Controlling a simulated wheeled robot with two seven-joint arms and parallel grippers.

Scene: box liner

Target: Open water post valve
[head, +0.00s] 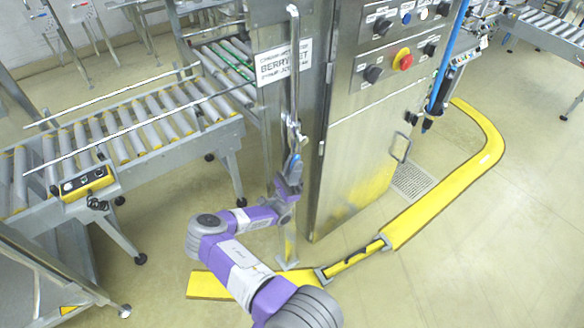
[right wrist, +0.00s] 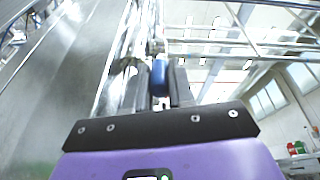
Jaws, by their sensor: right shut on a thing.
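The water post (head: 293,65) is a thin upright metal pipe with a bent top, standing beside the steel cabinet in the head view. My right gripper (head: 294,160) is at the valve area partway down this post. In the right wrist view, a blue piece, seemingly the valve handle (right wrist: 160,77), sits between the two dark fingers of my right gripper (right wrist: 161,92), which are shut on it. The fingers hide much of the handle, and I cannot tell how far the valve is turned. My left gripper is not in view.
The steel control cabinet (head: 355,165) with knobs and a red button stands just right of the post. A roller conveyor (head: 120,130) is on the left. A yellow floor barrier (head: 450,195) curves around the right side. Open floor lies at the lower right.

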